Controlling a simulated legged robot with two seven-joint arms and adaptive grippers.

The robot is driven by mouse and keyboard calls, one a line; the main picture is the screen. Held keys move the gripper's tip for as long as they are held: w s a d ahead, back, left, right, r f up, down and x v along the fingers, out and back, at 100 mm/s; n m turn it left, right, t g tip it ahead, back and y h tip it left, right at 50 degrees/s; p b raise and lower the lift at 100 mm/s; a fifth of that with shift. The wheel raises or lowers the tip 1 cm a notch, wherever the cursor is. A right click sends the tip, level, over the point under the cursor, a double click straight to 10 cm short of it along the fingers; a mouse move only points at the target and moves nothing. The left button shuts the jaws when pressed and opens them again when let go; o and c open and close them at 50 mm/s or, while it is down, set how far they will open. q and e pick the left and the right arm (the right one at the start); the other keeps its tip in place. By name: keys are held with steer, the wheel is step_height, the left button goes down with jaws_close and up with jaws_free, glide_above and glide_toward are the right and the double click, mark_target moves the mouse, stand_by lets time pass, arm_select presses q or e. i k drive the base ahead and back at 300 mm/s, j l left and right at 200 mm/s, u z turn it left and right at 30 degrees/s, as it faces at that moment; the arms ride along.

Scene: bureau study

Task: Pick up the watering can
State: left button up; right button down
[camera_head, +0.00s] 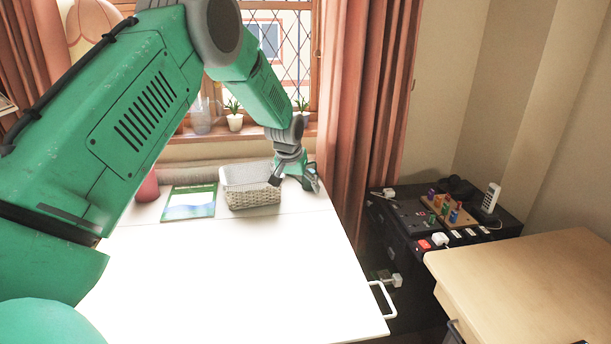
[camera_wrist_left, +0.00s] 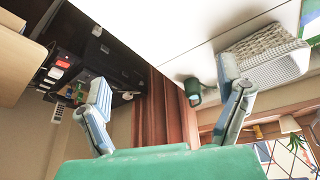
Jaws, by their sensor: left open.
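A small dark green, rounded vessel (camera_wrist_left: 194,90), which I take to be the watering can, stands near the table's far right corner beside the basket. In the left wrist view it lies between my spread fingers, closer to the right-hand one; I see no clear spout. In the head view it is largely hidden behind my left gripper (camera_head: 297,181). My left gripper (camera_wrist_left: 163,78) is open, with nothing held, just right of the basket. I cannot tell whether a finger touches the vessel. My right gripper is not in view.
A woven basket (camera_head: 250,197) stands close left of the gripper, with a green book (camera_head: 189,203) beside it. A curtain (camera_head: 362,120) hangs right of the table corner. A black cabinet (camera_head: 400,215) holds small items. The white tabletop (camera_head: 240,270) is clear in front.

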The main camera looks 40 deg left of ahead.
mark_target(306, 183)
steer(key=i+j, duration=0.55)
steer(key=j, duration=0.15)
steer(key=i+j, duration=0.55)
steer(key=j, duration=0.1)
